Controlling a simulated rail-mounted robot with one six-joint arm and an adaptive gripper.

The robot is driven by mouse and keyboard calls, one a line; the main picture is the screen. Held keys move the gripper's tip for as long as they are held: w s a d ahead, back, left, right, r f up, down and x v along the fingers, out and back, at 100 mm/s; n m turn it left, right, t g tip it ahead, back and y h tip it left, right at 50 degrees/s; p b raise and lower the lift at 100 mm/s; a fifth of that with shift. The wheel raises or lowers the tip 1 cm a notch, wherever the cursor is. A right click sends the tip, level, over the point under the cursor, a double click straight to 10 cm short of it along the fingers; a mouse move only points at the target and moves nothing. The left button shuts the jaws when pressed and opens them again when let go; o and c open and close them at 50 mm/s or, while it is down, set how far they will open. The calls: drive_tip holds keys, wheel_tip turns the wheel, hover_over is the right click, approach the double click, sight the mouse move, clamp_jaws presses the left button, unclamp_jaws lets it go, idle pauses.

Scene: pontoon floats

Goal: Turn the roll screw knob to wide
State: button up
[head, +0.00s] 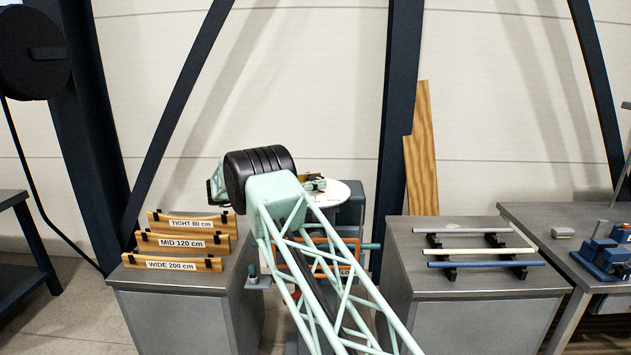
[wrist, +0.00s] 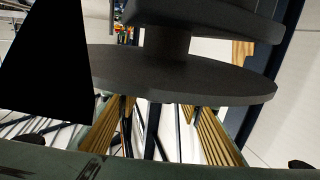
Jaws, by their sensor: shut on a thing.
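A pale round dial plate (head: 338,194) shows in the head view behind my pale green arm, which hides its left part. My gripper (head: 313,183) is partly visible in front of the dial plate, low in detail. In the wrist view my gripper (wrist: 161,104) has two ribbed tan fingers reaching up to the underside of a broad dark grey disc (wrist: 180,80) on a short shaft. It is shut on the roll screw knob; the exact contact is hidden. I cannot read the knob's setting.
Wooden gauges marked TIGHT 80 cm (head: 188,224), MID 120 cm (head: 182,242) and WIDE 200 cm (head: 172,263) stand on the left bench. Several tubes (head: 480,251) lie on the right bench. A dark post (head: 398,110) rises behind the dial.

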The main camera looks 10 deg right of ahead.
sight(316, 177)
drive_tip(key=shift+m+g+p, duration=0.65)
drive_tip(key=shift+m+g, duration=0.45)
drive_tip(key=shift+g, duration=0.6)
drive_tip(key=o, duration=0.8)
drive_tip(key=shift+o, duration=0.2)
drive_tip(key=shift+r, duration=0.1)
wheel_tip(316, 177, up, 10)
drive_tip(key=shift+f, duration=0.15)
